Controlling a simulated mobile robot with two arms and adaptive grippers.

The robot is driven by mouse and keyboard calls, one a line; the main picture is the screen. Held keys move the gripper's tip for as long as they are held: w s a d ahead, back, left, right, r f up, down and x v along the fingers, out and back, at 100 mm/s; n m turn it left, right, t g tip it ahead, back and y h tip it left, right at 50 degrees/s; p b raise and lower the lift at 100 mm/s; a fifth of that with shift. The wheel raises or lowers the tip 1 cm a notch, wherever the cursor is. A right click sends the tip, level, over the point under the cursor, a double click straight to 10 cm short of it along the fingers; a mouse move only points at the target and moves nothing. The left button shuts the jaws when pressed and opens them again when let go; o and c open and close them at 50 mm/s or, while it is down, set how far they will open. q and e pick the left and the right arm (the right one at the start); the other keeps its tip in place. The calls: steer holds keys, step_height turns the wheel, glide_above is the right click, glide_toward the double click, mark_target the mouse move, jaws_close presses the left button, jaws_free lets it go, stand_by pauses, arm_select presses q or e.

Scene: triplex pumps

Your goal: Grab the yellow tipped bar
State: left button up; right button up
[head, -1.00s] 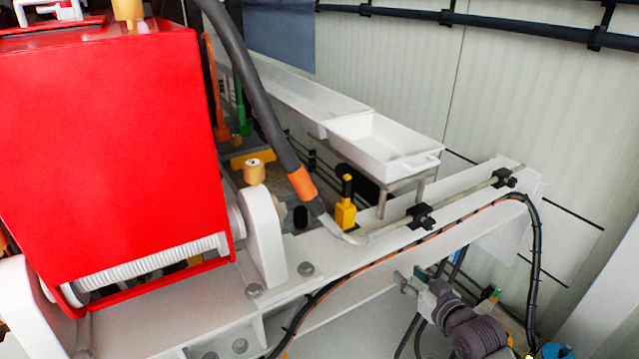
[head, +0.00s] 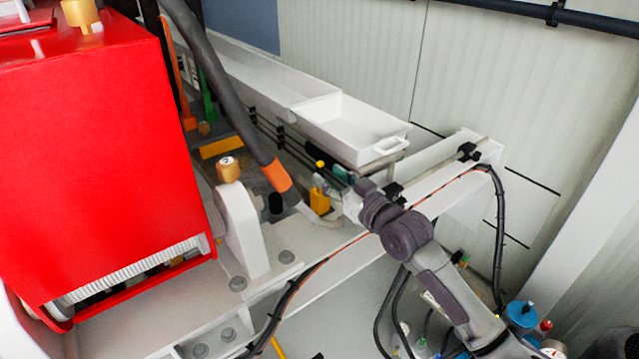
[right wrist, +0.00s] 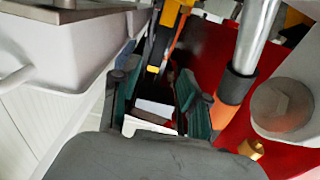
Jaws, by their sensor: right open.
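The yellow tipped bar (head: 319,178) is a short dark bar with a small yellow tip, standing in a yellow block (head: 319,201) behind the white beam. In the right wrist view, the bar (right wrist: 160,45) runs from the yellow block at the top edge down to its yellow tip. My right gripper (head: 343,174) is just right of the bar in the head view. In the right wrist view, my open right gripper (right wrist: 158,75) has its teal fingers on either side of the bar's tip. Contact cannot be told. My left gripper is not in view.
A white tray (head: 352,130) stands behind my right gripper, close to it. A thick grey hose with an orange band (head: 276,176) hangs left of the bar. A large red housing (head: 95,170) fills the left. A black cable (head: 497,230) runs along the white beam (head: 440,195).

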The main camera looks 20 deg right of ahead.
mark_target(322, 169)
steer(key=shift+w, duration=0.35)
steer(key=p+x, duration=0.2)
steer(key=x, duration=0.2)
steer(key=shift+w+d+f, duration=0.1)
steer(key=shift+d+f, duration=0.05)
steer(key=shift+d, duration=0.05)
steer(key=shift+w+a+f, duration=0.1)
steer(key=shift+w, duration=0.1)
jaws_close()
